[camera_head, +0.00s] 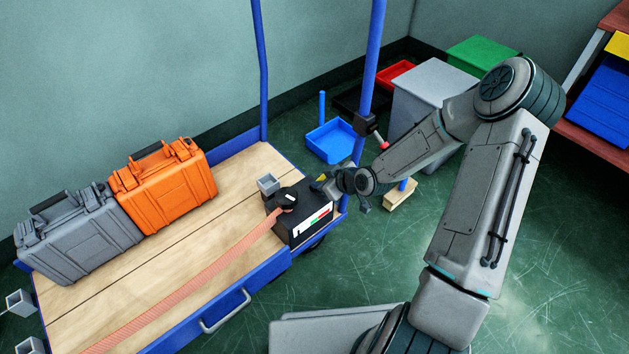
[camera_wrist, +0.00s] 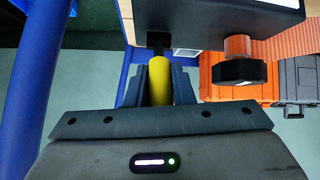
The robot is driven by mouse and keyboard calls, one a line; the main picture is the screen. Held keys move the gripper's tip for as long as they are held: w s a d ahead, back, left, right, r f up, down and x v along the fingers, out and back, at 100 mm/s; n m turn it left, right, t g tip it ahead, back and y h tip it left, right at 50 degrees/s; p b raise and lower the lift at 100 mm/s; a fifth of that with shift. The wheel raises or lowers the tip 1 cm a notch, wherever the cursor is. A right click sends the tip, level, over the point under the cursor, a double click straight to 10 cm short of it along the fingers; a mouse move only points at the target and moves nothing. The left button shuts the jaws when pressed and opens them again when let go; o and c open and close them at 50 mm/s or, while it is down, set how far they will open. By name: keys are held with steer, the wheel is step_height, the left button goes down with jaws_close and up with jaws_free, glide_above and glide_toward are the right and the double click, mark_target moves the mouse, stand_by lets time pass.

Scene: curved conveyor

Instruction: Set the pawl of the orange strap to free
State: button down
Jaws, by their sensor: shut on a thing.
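The pale orange strap (camera_head: 190,285) lies along the wooden cart deck and runs to a dark box (camera_head: 283,228) at the deck's right end. The box has a black knob (camera_head: 287,198) on top and a white panel with red and green marks. My gripper (camera_head: 330,184) is beside the box's right end. In the wrist view my gripper (camera_wrist: 159,88) is shut on a yellow handle (camera_wrist: 159,72), whose dark stem meets the box (camera_wrist: 215,22). The knob (camera_wrist: 240,71) and strap (camera_wrist: 292,42) show to the right. The pawl's setting cannot be made out.
An orange case (camera_head: 163,188) and a grey case (camera_head: 78,238) stand on the cart's left part. A small grey cup (camera_head: 268,184) is behind the box. A blue post (camera_head: 371,60) rises close to my arm. Bins stand on the floor beyond.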

steer(key=shift+w, duration=0.1)
stand_by(0.3)
steer(key=c, duration=1.3)
jaws_free()
steer(key=shift+d, duration=0.1)
steer(key=shift+o, duration=0.2)
steer(key=p+v, duration=0.6)
steer(key=v, duration=0.7)
steer(key=shift+s+d, duration=0.2)
steer(key=shift+s, duration=0.1)
steer(key=shift+r, duration=0.25)
